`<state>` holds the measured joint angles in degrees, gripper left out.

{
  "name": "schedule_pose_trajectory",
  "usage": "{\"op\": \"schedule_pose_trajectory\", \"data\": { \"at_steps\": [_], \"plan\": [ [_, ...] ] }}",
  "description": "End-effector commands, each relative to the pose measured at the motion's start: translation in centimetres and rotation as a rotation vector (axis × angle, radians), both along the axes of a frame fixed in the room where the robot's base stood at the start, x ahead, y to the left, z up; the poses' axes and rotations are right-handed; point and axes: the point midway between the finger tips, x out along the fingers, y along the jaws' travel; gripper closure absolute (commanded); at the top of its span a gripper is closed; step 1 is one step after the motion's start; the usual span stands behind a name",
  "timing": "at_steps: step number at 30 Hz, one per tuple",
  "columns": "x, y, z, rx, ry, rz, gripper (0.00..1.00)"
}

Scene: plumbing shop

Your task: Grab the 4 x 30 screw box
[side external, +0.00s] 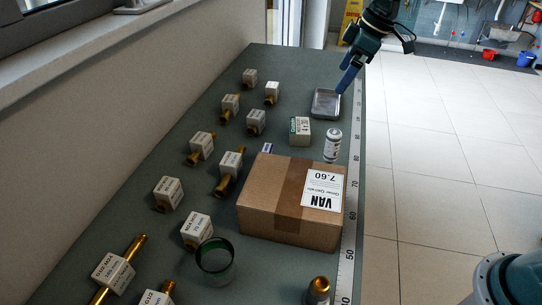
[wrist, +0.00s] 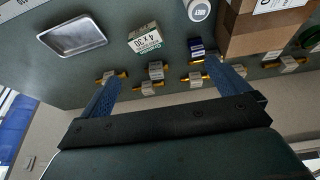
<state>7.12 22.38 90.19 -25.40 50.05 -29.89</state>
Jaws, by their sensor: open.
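The 4 x 30 screw box (wrist: 145,40) is a small white and green carton in the upper middle of the wrist view, its label readable there. In the side view the screw box (side external: 300,131) stands on the bench between the metal tray and the brown carton. My gripper (wrist: 162,80) is open and empty, its two blue fingers wide apart. The box appears beyond the fingertips, between their lines, and apart from them. In the side view my gripper (side external: 345,85) is at the far end of the bench, above or beside the tray.
A metal tray (side external: 313,114) lies beyond the screw box. A white bottle (side external: 332,146) stands close to the box's right. A small blue box (wrist: 196,48) and a large brown carton (side external: 262,198) are nearer the side camera. Several brass fittings with white labels, such as one (side external: 256,121), line the left.

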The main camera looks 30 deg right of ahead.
Motion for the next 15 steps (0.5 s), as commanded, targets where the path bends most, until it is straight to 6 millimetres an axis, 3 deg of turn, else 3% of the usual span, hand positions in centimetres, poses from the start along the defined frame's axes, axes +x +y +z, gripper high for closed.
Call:
{"op": "schedule_pose_trajectory", "data": {
  "at_steps": [6,15],
  "plan": [
    [4.1,-0.4,-4.2,0.012,0.008,0.107,0.0],
    [7.1,-0.8,-8.3,0.025,0.005,0.208,0.0]
  ]
}}
